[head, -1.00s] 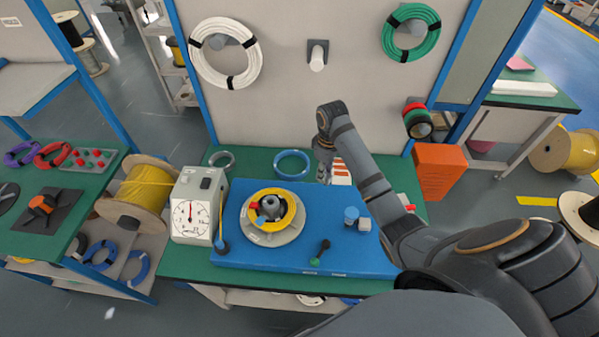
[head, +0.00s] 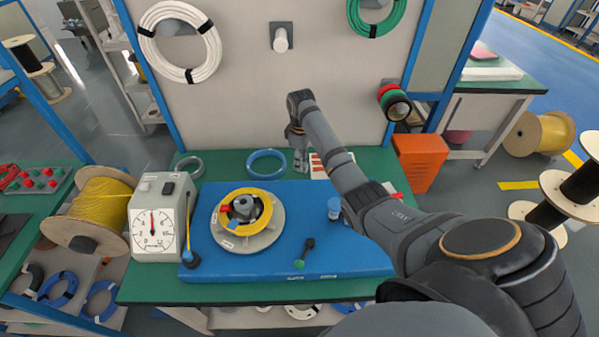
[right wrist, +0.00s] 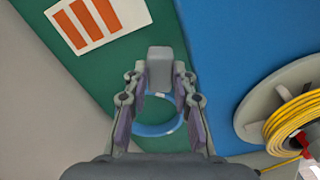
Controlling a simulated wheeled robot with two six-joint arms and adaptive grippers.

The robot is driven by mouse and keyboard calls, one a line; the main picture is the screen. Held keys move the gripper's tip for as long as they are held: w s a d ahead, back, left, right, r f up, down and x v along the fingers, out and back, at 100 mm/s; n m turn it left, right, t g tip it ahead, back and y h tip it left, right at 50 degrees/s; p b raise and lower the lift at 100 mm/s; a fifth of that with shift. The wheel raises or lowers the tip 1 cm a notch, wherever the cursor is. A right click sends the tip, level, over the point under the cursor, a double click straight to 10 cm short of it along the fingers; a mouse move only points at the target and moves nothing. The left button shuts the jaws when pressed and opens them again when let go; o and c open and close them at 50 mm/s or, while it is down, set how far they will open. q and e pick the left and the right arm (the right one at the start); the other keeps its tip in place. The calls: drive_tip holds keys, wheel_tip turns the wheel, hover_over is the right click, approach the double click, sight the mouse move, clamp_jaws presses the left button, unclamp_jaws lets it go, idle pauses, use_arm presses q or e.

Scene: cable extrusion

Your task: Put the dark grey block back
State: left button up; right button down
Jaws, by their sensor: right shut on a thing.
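My right gripper (head: 299,165) points down over the back of the green table, just right of the blue ring. In the right wrist view its two fingers (right wrist: 160,90) are closed on a grey block, the dark grey block (right wrist: 160,68), which sticks out past the fingertips. The block appears held above the green tabletop (right wrist: 140,45); its exact height is unclear. In the head view the block is hard to make out at the gripper. My left gripper is not in view.
The blue ring (head: 266,163) lies on the green table near a white card with orange bars (head: 322,165). The blue board (head: 270,265) carries a yellow cable coil (head: 262,205), a blue cylinder (head: 334,207) and a black-handled tool (head: 306,250). A dial scale (head: 153,222) stands left.

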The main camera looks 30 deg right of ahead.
drive_tip(key=shift+w+d+f, duration=0.25)
drive_tip(key=shift+w+f, duration=0.35)
drive_tip(key=shift+f, duration=0.25)
drive_tip(key=shift+w+f, duration=0.15)
drive_tip(key=shift+f, duration=1.6)
drive_tip(key=c, duration=1.1)
unclamp_jaws()
drive_tip(key=shift+f, duration=0.15)
wheel_tip(320, 180, up, 12)
drive_tip(key=shift+r, duration=0.2)
